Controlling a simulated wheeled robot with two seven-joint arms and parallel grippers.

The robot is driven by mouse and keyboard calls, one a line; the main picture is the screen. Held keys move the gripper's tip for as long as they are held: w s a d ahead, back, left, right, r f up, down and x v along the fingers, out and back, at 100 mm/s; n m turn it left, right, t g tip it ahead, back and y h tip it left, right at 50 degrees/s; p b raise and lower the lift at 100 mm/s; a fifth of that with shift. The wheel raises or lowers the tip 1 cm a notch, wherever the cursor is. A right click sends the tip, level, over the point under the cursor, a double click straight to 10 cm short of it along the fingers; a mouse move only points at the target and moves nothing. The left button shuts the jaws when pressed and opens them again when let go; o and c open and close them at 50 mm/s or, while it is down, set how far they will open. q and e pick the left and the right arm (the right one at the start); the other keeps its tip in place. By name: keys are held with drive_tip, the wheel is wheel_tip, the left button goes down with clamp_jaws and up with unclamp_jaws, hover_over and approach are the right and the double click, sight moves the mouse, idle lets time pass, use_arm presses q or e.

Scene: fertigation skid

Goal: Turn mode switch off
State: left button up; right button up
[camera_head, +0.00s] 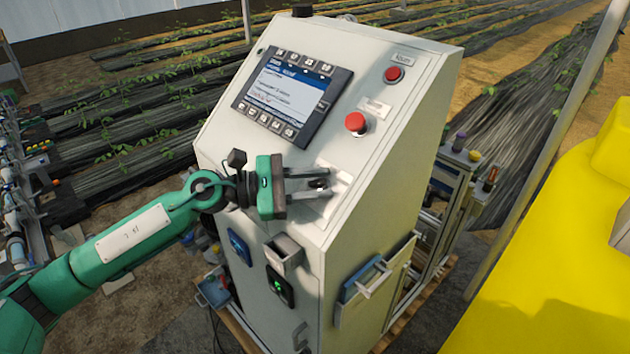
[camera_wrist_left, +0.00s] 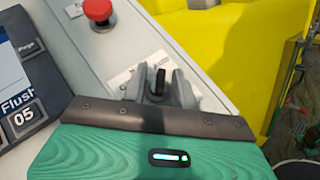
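The mode switch is a small black knob (camera_head: 319,184) on the sloped panel of the pale cabinet (camera_head: 335,155), below the red mushroom button (camera_head: 356,123). In the left wrist view the knob (camera_wrist_left: 157,80) stands upright on a white label plate. My left gripper (camera_head: 324,183) is at the panel, with one finger on each side of the knob. In the wrist view its grey fingertips (camera_wrist_left: 159,85) look parted, with narrow gaps beside the knob; contact is not clear. The switch's markings are mostly hidden by the fingers. My right gripper is not in view.
A display with buttons (camera_head: 291,95) is up and left of the switch. A small red button (camera_head: 393,74) sits near the panel's top right. A large yellow object (camera_head: 560,250) stands at right.

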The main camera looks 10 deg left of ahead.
use_arm(q)
clamp_jaws()
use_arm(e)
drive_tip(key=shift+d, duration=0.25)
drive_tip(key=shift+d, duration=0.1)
